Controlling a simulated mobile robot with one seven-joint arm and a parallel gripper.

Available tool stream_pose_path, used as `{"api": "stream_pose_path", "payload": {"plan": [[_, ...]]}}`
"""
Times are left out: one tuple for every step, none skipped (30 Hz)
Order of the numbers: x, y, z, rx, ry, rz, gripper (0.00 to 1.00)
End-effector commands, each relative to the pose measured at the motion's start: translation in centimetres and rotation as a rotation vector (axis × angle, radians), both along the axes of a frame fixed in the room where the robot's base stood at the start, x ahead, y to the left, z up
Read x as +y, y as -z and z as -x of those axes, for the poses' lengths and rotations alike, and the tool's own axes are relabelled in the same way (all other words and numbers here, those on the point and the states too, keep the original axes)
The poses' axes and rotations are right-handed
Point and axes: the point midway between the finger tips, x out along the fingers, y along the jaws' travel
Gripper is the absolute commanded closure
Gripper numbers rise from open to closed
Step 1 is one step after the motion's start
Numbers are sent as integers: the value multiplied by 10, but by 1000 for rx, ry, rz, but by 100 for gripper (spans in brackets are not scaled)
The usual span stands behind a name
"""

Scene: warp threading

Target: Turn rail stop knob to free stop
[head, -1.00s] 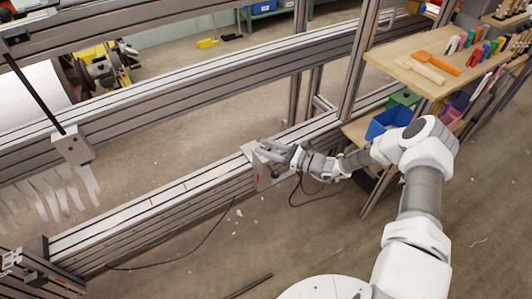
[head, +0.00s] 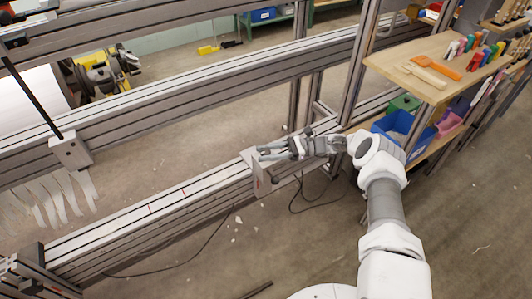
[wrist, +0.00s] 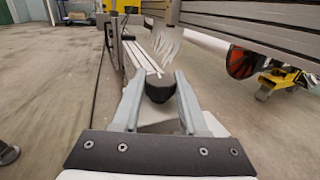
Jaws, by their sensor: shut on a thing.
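The rail stop knob (wrist: 160,91) is black and rounded, and in the wrist view it sits between my two finger tips. My gripper (head: 263,153) is shut on it, with a grey finger on each side; the fingers also show in the wrist view (wrist: 160,78). The knob stands on a light grey stop block (head: 262,184) at the right part of the front rail (head: 160,205). In the head view the fingers lie over the block's top and the knob cannot be made out. Its turn angle cannot be read.
A wooden shelf (head: 390,68) with brushes and coloured clips stands at the right, above a blue bin (head: 400,124). A second long rail (head: 200,90) runs behind. White strips (head: 60,195) hang at the left. Thin cables lie on the floor. The front rail's top is clear left of the block.

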Motion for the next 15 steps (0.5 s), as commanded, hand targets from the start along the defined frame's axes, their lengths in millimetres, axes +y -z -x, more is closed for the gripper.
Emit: {"api": "stream_pose_path", "payload": {"plan": [[1,1,0,0,-11,-1,100],[1,1,0,0,-17,-2,100],[1,0,0,1,-23,-2,100],[1,0,0,1,-27,-2,100],[1,0,0,1,-31,-2,100],[1,0,1,2,-35,-2,100],[1,0,1,2,-38,-2,100],[1,0,1,2,-40,-3,100],[1,0,1,2,-42,-3,100],[1,0,1,2,-43,-3,100],[1,0,1,2,-44,-3,100],[1,0,1,2,-45,-3,100],[1,0,1,2,-45,-3,100],[1,0,1,2,-45,-3,100],[1,0,1,2,-45,-4,100]]}}
